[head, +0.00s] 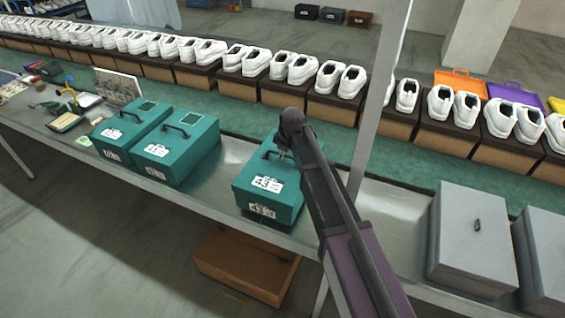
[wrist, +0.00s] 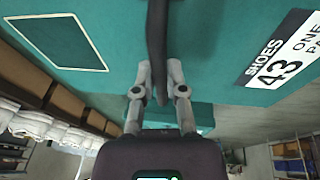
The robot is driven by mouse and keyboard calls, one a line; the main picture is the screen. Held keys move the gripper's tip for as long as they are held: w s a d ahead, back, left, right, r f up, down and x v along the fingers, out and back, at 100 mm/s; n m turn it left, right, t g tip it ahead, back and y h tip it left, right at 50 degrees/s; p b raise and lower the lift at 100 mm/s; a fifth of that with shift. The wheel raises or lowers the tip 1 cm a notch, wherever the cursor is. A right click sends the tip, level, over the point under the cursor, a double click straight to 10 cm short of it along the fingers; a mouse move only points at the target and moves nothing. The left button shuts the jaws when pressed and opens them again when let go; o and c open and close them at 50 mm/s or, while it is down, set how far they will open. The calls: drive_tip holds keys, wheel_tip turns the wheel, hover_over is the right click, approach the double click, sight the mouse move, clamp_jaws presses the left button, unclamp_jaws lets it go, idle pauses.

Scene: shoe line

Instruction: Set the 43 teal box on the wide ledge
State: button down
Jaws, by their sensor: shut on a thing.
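The teal box marked 43 (head: 284,205) is upright at the metal ledge (head: 225,185), in the middle of the head view. Its white label (wrist: 285,52) and dark handle (wrist: 157,40) show in the wrist view. My gripper (head: 284,153) is above the lid and shut on the handle, with a finger on each side of it in the wrist view (wrist: 160,85). My arm hides part of the box's right side. I cannot tell whether its underside touches the ledge.
Two other teal boxes (head: 178,150) (head: 130,118) stand to the left, beyond a bare stretch of ledge. Grey boxes (head: 470,240) stand to the right. White shoes on brown boxes (head: 285,98) line the green belt behind. A brown carton (head: 245,268) is below.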

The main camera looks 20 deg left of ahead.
sight(282, 162)
drive_tip(key=shift+f+b, duration=1.25)
drive_tip(key=shift+f, duration=0.2)
drive_tip(key=c, duration=0.7)
unclamp_jaws()
drive_tip(key=shift+r, duration=0.1)
drive_tip(key=p+v, duration=1.1)
drive_tip(key=v, duration=0.1)
drive_tip(key=shift+p, duration=0.3)
drive_tip(key=shift+s, duration=0.1)
